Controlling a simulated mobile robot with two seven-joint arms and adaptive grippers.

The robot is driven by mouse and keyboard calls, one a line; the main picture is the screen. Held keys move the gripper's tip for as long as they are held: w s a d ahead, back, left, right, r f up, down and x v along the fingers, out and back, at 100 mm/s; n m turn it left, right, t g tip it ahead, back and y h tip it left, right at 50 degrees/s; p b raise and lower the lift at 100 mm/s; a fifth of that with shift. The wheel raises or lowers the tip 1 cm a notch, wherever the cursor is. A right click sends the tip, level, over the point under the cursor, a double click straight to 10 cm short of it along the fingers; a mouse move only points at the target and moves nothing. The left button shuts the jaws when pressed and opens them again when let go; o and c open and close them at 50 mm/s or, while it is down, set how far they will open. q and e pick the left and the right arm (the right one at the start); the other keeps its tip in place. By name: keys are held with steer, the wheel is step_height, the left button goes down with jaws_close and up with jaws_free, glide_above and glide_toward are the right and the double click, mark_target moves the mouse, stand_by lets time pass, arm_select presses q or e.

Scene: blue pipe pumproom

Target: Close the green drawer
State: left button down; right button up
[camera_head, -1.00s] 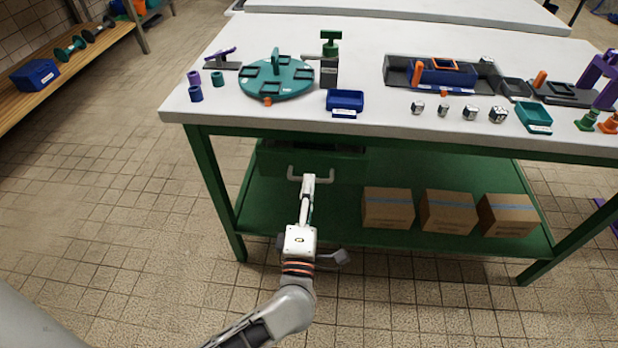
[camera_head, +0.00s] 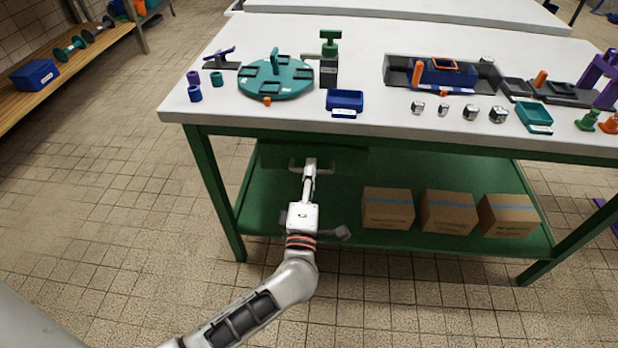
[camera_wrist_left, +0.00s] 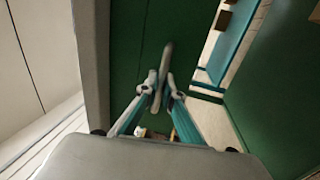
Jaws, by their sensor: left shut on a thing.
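The green drawer (camera_head: 275,157) hangs under the left part of the white-topped workbench, its green front facing me. A pale bar handle (camera_head: 328,166) sits on that front. My left gripper (camera_head: 310,166) is at the handle, its fingers shut on it. In the left wrist view the two fingertips (camera_wrist_left: 158,92) close around the grey handle bar (camera_wrist_left: 166,56), with the green drawer front (camera_wrist_left: 128,45) behind it. I cannot tell how far the drawer stands out from the bench. My right gripper is not in view.
The workbench top (camera_head: 400,45) holds a teal round tray (camera_head: 300,72), a blue bin (camera_head: 345,99) and several small parts. Several cardboard boxes (camera_head: 387,208) stand on the green lower shelf (camera_head: 345,222), right of my arm. The tiled floor (camera_head: 140,200) to the left is clear.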

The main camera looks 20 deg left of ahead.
arm_select(q)
steer(key=shift+x, duration=0.85)
steer(key=c, duration=2.5)
jaws_free()
steer(key=shift+w+f, duration=0.1)
steer(key=v, duration=1.2)
